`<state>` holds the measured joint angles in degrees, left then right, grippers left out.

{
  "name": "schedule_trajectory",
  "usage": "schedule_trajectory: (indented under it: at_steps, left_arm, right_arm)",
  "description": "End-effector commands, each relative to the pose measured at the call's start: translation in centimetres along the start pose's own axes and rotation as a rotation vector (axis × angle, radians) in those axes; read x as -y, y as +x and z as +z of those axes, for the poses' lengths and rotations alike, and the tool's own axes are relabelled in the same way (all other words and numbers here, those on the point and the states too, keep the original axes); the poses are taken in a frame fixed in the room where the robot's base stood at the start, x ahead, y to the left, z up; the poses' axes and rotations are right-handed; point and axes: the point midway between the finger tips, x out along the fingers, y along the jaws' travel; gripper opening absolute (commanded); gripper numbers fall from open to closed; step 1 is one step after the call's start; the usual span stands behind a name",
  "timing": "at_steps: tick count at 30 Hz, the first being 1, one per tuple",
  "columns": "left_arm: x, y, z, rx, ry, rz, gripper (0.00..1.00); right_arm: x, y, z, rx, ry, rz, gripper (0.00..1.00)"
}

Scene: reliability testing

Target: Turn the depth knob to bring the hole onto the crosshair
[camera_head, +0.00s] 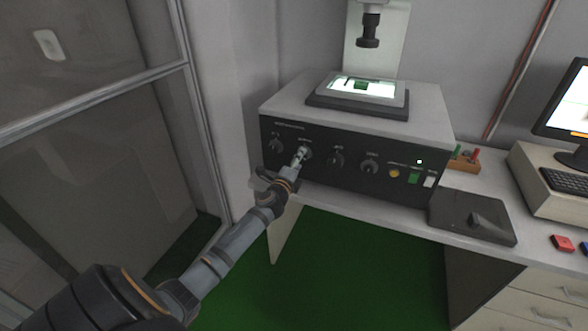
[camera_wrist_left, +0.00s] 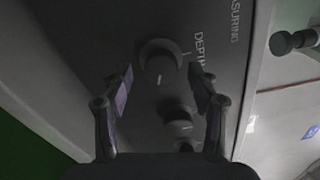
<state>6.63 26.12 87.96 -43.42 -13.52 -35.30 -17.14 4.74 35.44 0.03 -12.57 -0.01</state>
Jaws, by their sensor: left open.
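The depth knob (camera_wrist_left: 158,58), dark and round with a pale mark, sits beside the printed word DEPTH on the black panel in the left wrist view. My left gripper (camera_wrist_left: 161,76) is open, with one finger on each side of this knob; I cannot tell whether they touch it. In the head view my left gripper (camera_head: 298,162) is at the front panel (camera_head: 315,178) and partly covers the knob there. A small dark green piece (camera_head: 361,85) lies on the lit stage (camera_head: 388,88). The monitor (camera_head: 572,105) is cut off, and I cannot make out a hole or crosshair. My right gripper is out of view.
More knobs (camera_head: 370,167) line the panel, and another knob (camera_wrist_left: 178,127) is close to my fingers. A yellow button (camera_head: 394,173) and switches are further right. A dark pad (camera_head: 470,217) and keyboard (camera_head: 570,180) are on the bench. A lens (camera_head: 369,30) hangs above the stage.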

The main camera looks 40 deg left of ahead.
Motion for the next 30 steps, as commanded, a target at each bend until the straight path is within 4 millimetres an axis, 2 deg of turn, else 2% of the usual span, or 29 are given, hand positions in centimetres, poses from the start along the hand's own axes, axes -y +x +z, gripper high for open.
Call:
schedule_trajectory:
  at_steps: [9,13,18,30]
  left_arm:
    - [-0.1,-7.6,-0.1,-0.004,0.006,0.002,0.6]
    - [-0.1,-9.6,-0.1,-0.003,0.004,0.002,0.6]
    - [0.0,-10.7,-0.1,-0.001,0.0,0.001,0.6]
    - [0.0,-10.7,0.0,-0.001,0.0,0.0,0.6]
  right_arm:
    - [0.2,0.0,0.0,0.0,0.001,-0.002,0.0]
    - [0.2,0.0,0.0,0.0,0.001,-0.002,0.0]
    - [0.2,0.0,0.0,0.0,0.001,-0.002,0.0]
    - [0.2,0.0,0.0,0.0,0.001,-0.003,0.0]
